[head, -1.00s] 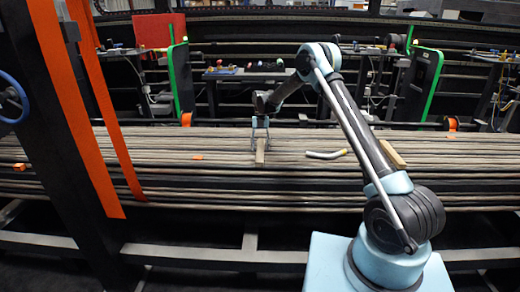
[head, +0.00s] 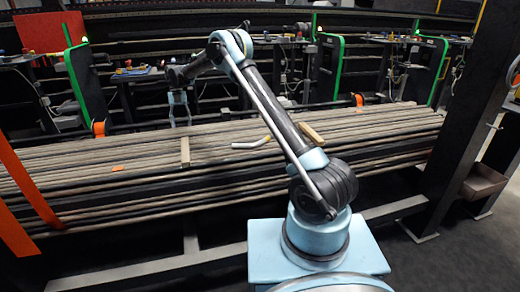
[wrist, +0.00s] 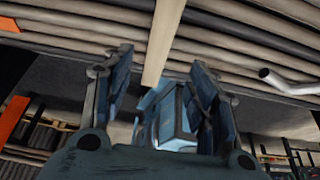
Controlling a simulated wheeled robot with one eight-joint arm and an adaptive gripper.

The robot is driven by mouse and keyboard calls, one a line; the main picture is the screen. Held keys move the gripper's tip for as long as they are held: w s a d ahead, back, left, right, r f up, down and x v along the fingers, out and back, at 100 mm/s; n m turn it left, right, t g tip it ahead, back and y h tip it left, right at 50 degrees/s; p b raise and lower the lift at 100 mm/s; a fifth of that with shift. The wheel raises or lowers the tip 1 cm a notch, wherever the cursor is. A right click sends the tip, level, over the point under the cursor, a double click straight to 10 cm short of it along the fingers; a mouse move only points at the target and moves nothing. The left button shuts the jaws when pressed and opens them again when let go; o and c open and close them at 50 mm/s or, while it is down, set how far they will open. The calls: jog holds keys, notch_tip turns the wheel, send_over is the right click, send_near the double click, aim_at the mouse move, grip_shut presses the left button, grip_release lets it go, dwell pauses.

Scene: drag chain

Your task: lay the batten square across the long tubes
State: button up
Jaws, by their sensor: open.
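The batten (head: 185,151) is a short pale wooden strip. It lies on top of the long tubes (head: 80,172), crossing them at close to a right angle as far as I can tell. My gripper (head: 180,112) is open and empty, above and beyond the batten's far end, with a gap between them. In the wrist view the batten (wrist: 163,40) runs from the top edge down towards the space between the spread fingers of my gripper (wrist: 160,80). Its lower end shows near the fingers, but they do not close on it.
A pale bent pipe (head: 249,146) with a yellow end and another wooden piece (head: 312,132) lie on the tubes to the right. A small orange piece (head: 118,168) lies left. A dark upright post (head: 465,120) stands right. Machines with green-edged panels (head: 428,70) line the back.

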jog(key=s+d+r+m+t+y, duration=0.1)
jog(key=s+d+r+m, duration=0.1)
jog(key=d+r+m, duration=0.45)
jog(key=s+d+r+m, duration=0.2)
jog(key=d+r+m, duration=0.1)
jog(key=d+r, duration=0.65)
jog(key=s+d+r+m+t, duration=0.1)
jog(key=s+d+r+m, duration=0.1)
jog(key=s+d+m, duration=0.55)
jog(key=s+d+r+m+t, duration=0.1)
jog(key=s+d+r+m, duration=0.3)
jog(key=d, duration=0.7)
jog(key=s+d+f+m+t, duration=0.1)
jog(key=s+d+f+m, duration=0.25)
jog(key=s+d, duration=0.4)
jog(key=s+d+f+m+t, duration=0.15)
jog(key=s+d+m, duration=0.3)
jog(key=s, duration=0.55)
jog(key=s+d+f+m, duration=0.3)
jog(key=s+f+m, duration=0.1)
jog(key=s+f, duration=0.2)
jog(key=s+d+f+m+t, duration=0.1)
jog(key=s+d+f+m, duration=0.2)
jog(key=s+f+m, duration=0.2)
notch_tip(320, 180, down, 2)
jog(key=shift+s+f, duration=0.2)
jog(key=shift+s, duration=1)
jog(key=shift+d, duration=0.1)
